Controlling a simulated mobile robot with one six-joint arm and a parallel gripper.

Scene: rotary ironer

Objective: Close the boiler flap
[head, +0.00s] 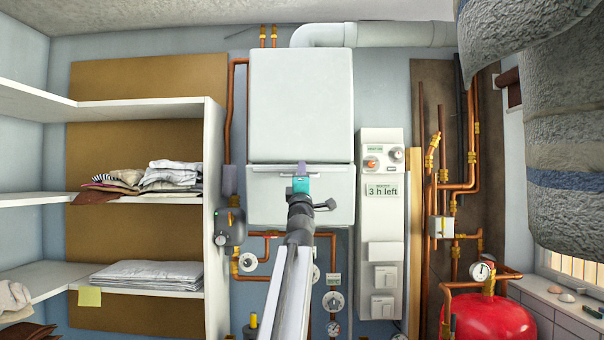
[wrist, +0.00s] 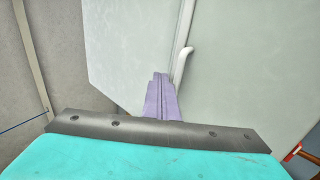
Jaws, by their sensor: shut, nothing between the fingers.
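The white boiler (head: 301,105) hangs on the wall in the middle of the head view. Its flap seems to be the lower white panel (head: 268,205), below a dark seam. Whether the flap is fully shut I cannot tell. My gripper (head: 301,167), teal with purple fingers, is in front of the seam at the flap's top edge. In the wrist view the purple fingers (wrist: 163,97) are together and empty. Their tips are close to a pale handle (wrist: 182,63) beside a seam between two pale panels; contact is unclear. My arm hides the middle of the flap.
A white control box (head: 382,225) reading "3 h left" is just right of the boiler. White shelves (head: 214,210) with folded laundry stand left. Copper pipes and gauges run below. A red tank (head: 490,318) stands lower right. Grey fabric (head: 560,100) hangs upper right.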

